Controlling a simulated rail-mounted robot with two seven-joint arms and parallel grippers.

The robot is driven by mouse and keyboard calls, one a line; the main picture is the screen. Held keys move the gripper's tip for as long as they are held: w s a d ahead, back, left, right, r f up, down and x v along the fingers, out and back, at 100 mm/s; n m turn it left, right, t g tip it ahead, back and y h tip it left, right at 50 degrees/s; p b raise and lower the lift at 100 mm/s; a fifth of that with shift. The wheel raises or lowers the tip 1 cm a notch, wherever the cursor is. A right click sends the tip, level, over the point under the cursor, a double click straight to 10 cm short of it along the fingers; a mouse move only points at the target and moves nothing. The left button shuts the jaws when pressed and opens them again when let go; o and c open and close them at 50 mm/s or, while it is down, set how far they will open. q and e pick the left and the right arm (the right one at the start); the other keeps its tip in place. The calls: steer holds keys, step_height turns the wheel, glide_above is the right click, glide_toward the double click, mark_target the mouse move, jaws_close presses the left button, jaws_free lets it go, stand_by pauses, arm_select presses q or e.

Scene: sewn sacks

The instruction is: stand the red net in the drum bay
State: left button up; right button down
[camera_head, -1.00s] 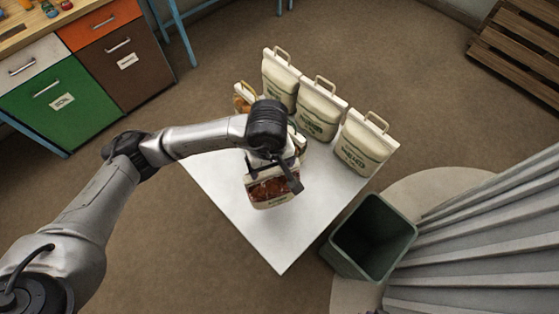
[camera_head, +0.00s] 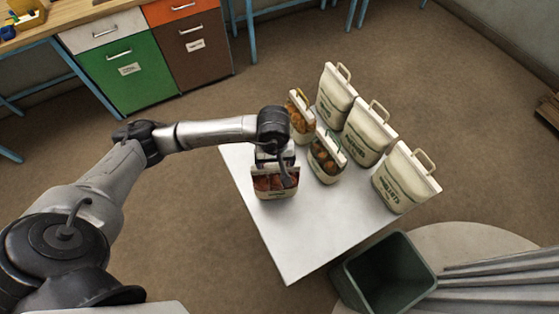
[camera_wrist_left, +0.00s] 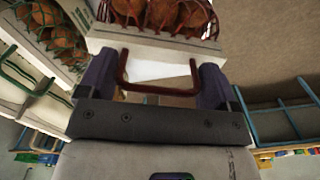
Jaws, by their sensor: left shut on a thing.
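The red net (camera_head: 275,183), a small cream sack with red mesh over round brown contents, hangs upright at the left part of the white table (camera_head: 293,245). My left gripper (camera_head: 274,158) is above it and shut on its dark red handle. In the left wrist view, the handle lies between the fingers (camera_wrist_left: 158,78) and the mesh (camera_wrist_left: 152,14) shows at the top. In the head view the arm hides part of the sack's top, and I cannot tell its height over the table. I cannot tell which place is the drum bay. My right gripper is not in view.
Two other small net sacks, one orange (camera_head: 302,120) and one green-handled (camera_head: 326,160), stand right of the held sack. Large cream sacks (camera_head: 366,136) stand behind them. A dark green bin (camera_head: 385,272) stands at the table's front right. The table's front is clear.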

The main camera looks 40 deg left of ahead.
mark_target(275, 166)
arm_select(q)
steer(key=shift+f, duration=2.1)
steer(key=o, duration=1.7)
steer(key=shift+r, duration=0.1)
